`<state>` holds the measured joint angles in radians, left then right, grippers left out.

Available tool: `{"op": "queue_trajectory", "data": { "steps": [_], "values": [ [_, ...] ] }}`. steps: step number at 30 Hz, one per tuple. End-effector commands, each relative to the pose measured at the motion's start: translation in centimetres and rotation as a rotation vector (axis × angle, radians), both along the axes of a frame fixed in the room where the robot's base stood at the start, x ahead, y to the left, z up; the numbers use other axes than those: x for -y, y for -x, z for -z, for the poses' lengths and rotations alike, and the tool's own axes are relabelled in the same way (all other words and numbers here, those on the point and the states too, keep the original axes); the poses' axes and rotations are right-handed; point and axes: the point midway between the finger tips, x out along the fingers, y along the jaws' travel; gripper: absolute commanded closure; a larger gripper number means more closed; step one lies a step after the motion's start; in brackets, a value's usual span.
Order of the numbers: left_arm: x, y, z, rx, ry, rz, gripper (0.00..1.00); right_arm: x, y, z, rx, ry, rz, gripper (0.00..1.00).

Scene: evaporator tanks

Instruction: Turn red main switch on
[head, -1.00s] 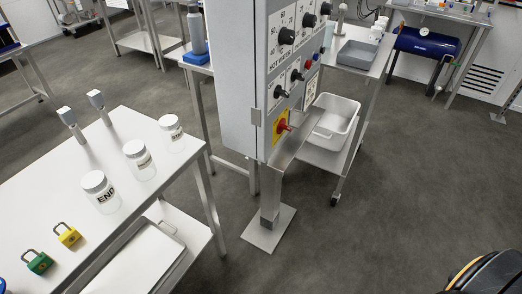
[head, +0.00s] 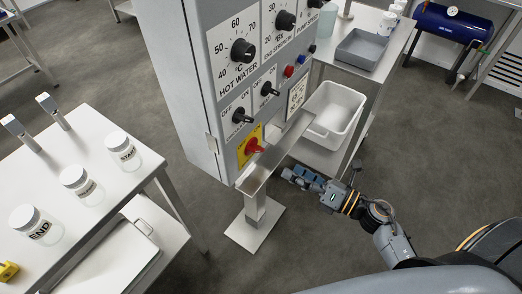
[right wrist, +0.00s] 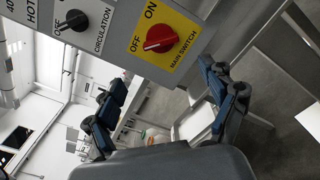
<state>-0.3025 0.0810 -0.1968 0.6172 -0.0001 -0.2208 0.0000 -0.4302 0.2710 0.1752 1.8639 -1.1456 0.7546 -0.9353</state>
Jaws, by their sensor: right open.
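The red main switch (head: 253,147) is a knob on a yellow plate, low on the front of the grey control cabinet (head: 190,80). In the right wrist view the red knob (right wrist: 160,39) sits beside the words OFF and ON, and its ridge appears to lie toward OFF. My right gripper (head: 297,176) is to the right of the switch, beside the metal ledge, apart from the knob. In the right wrist view its two blue-padded fingers (right wrist: 163,78) are spread and empty, with the knob beyond their tips. My left gripper is not in view.
A table with jars (head: 82,185) is at the left.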

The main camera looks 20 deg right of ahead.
Motion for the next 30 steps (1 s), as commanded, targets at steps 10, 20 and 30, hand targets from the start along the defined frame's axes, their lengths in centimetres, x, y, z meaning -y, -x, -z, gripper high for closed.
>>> {"op": "queue_trajectory", "data": {
  "steps": [10,20,30],
  "values": [
    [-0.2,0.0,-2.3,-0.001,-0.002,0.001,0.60,-4.6,-6.0,-0.4,0.001,-0.006,0.003,0.17],
    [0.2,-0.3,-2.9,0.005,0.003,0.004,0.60,-6.5,-8.4,0.0,-0.003,-0.004,0.003,0.17],
    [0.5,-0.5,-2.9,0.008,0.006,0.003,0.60,-6.6,-8.5,0.0,-0.002,-0.003,0.003,0.29]
  ]
}}
